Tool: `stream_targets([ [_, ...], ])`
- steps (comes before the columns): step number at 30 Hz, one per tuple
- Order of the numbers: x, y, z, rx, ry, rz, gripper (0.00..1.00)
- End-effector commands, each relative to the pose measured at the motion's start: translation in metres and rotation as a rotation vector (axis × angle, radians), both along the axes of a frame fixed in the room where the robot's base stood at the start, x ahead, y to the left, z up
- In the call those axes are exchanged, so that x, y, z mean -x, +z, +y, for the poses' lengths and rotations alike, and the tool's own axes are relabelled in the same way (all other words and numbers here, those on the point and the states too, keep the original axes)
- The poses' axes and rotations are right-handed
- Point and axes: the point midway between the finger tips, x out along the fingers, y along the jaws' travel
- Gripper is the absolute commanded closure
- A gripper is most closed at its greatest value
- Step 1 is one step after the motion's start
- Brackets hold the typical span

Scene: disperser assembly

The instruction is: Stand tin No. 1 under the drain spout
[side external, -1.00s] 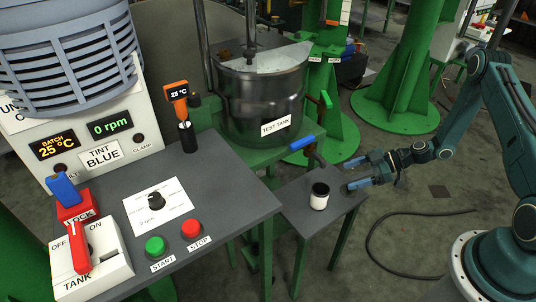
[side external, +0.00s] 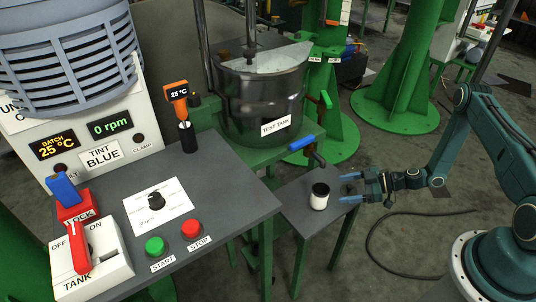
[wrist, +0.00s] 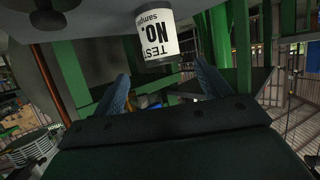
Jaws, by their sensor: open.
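The tin (side external: 320,197), white with a dark top, stands upright on a small grey side table (side external: 292,205). The drain spout (side external: 317,158) bends down beside the blue valve handle (side external: 302,142), behind the tin in the side view. My gripper (side external: 347,187) is open and empty, just right of the tin, its blue fingers pointing at it. The wrist view shows the tin (wrist: 153,42) upside down in the picture, beyond the fingertips (wrist: 162,78) and roughly between them. Its label reads "TEST" and "NO."; the number is hidden.
The test tank (side external: 262,105) stands on a green frame behind the small table. The grey control bench (side external: 215,190) with start and stop buttons is to the left. A black cable (side external: 385,262) lies on the floor. The small table is otherwise mostly clear.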

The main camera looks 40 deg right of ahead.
Motion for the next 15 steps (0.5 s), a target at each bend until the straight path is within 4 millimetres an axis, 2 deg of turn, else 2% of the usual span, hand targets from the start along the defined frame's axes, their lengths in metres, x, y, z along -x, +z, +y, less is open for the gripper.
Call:
stream_targets([
  [7,-0.023,-0.014,0.024,-0.001,0.003,-0.001,0.24],
  [15,-0.038,-0.022,0.038,-0.001,0.001,0.000,0.24],
])
